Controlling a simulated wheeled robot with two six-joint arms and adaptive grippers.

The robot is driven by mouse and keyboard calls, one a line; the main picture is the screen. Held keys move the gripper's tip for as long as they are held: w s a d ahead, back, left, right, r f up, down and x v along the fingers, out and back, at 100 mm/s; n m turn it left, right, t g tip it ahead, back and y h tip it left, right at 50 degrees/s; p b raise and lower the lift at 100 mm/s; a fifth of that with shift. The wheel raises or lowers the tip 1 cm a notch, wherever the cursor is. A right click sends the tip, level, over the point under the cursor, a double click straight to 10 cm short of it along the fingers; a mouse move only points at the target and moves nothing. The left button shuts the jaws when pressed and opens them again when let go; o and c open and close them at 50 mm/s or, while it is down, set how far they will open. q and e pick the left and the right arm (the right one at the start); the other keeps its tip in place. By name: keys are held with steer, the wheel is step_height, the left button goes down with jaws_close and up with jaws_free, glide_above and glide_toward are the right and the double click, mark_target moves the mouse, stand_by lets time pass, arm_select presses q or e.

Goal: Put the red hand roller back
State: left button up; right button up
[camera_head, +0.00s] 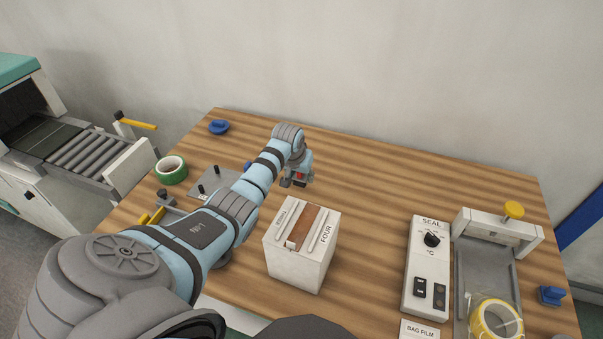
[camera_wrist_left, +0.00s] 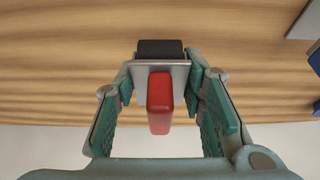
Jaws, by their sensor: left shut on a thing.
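The red hand roller (camera_wrist_left: 159,100) shows in the left wrist view, with a red handle, a metal frame and a dark roller end. My left gripper (camera_wrist_left: 160,85) is shut on it, the fingers pressing the metal frame from both sides. In the head view my left gripper (camera_head: 297,180) is over the wooden table behind the white box, and a bit of the red roller (camera_head: 301,175) shows between its fingers. I cannot tell whether the roller touches the table. My right gripper is not in view.
On the wooden table (camera_head: 380,185) stand a white box marked FOUR (camera_head: 297,263), a grey plate with black pegs (camera_head: 211,185), a green tape roll (camera_head: 171,170), a blue knob-like piece (camera_head: 218,127) and a sealer panel (camera_head: 428,265). The table's back right is clear.

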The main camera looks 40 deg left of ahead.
mark_target(302, 193)
arm_select(q)
steer(key=shift+w+f+b, duration=0.2)
steer(key=shift+f+b, duration=0.6)
steer(key=shift+f, duration=0.4)
steer(key=shift+r, duration=0.1)
steer(key=shift+f+b, duration=0.4)
steer(key=shift+f, duration=0.4)
steer(key=shift+f, duration=0.4)
